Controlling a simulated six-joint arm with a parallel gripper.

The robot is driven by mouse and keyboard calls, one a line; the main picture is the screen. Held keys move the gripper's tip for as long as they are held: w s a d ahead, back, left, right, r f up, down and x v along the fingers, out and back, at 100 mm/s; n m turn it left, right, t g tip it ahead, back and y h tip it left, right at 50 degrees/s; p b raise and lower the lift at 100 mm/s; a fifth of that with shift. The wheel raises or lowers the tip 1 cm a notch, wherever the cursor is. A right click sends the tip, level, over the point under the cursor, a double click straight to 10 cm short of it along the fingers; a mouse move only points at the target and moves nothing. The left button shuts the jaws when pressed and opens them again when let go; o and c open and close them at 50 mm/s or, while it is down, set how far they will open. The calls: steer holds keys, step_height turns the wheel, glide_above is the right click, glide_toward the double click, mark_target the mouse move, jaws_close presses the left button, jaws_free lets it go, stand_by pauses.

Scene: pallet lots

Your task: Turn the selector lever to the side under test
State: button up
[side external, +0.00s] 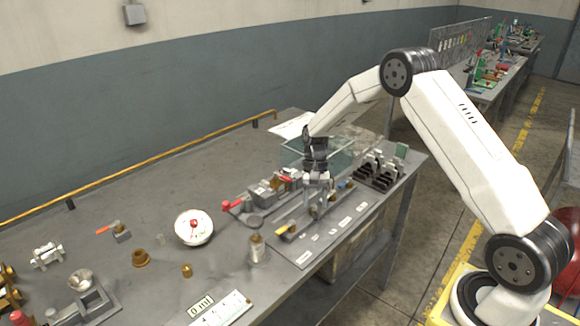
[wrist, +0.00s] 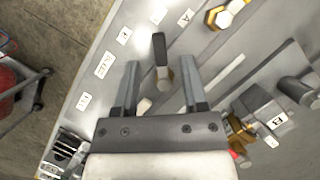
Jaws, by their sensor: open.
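A lever with a dark handle (wrist: 160,50) and a pale metal hub shows in the wrist view, on a grey plate with white labels. Its handle points toward the top of that view. My gripper (wrist: 156,66) is open, with one finger on each side of the lever's hub and a visible gap to both. In the side view my gripper (side external: 318,185) points down over the labelled plate (side external: 303,255). There the lever between the fingers is too small to make out. I cannot tell how far the fingertips are above the plate.
A brass fitting (wrist: 228,14) stands near the plate's top in the wrist view. Grey blocks, one marked B (wrist: 275,121), lie right of my gripper. In the side view, a glass tank (side external: 325,155) stands behind and a black rack (side external: 380,170) right.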

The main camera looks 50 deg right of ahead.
steer(key=shift+x, duration=1)
jaws_close()
steer(key=shift+s+n, duration=0.1)
steer(key=shift+n, duration=0.3)
steer(key=n, duration=0.2)
steer(key=d+n+g+h, duration=0.1)
steer(key=n, duration=0.1)
steer(key=shift+s+h, duration=0.25)
steer(key=shift+h, duration=0.05)
steer(key=shift+s+d+r+n+h, duration=0.1)
steer(key=shift+d+n+h, duration=0.25)
steer(key=shift+n, duration=0.7)
steer(key=shift+d+n+h, duration=0.25)
steer(key=shift+n+h, duration=0.2)
steer(key=shift+n, duration=0.6)
